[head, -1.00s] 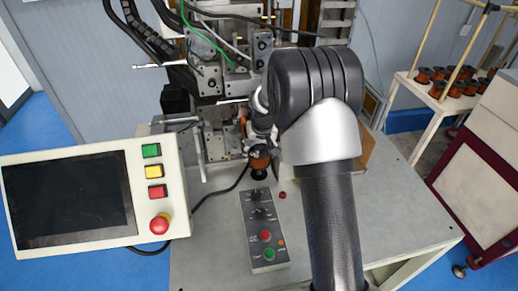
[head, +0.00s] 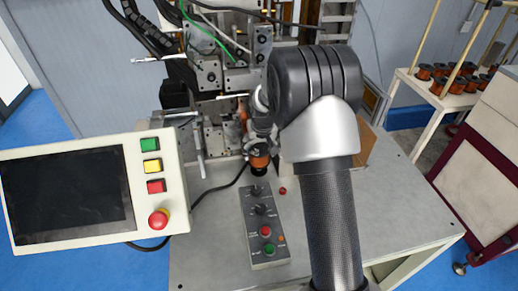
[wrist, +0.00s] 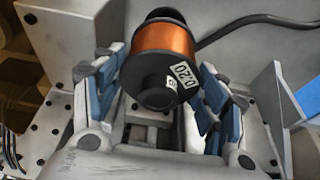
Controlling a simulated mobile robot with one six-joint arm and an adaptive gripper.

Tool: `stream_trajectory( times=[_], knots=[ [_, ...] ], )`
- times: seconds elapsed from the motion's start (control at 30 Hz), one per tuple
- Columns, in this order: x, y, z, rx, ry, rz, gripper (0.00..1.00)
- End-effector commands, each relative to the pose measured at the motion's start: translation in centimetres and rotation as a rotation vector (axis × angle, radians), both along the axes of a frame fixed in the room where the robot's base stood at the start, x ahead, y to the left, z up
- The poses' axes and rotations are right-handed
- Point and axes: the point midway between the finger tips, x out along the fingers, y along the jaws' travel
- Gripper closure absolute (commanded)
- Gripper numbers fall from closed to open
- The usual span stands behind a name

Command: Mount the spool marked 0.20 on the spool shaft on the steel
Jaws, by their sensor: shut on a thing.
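The spool marked 0.20 (wrist: 163,60) has copper wire, black flanges and a white label in the wrist view. It is between the blue-padded fingers of my gripper (wrist: 160,100), which is shut on it. In the head view, the spool (head: 259,161) shows as a small copper and black shape left of my arm, over the grey table. My gripper (head: 262,135) is partly hidden there by my own arm. I cannot make out the spool shaft in either view.
The winding machine (head: 225,75) stands behind, with steel plates and cables. A control box (head: 264,225) lies on the table (head: 405,215). A screen panel (head: 75,195) is at left. A rack (head: 435,95) with several copper spools stands at right. The table right of my arm is mostly clear.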

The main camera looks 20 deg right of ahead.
Motion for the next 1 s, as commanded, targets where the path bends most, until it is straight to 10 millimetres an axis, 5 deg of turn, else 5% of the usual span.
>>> stream_trajectory(
  times=[1.0],
  knots=[
    [0.1, 0.0, -2.8, -0.001, -0.003, 0.000, 0.85]
  ],
)
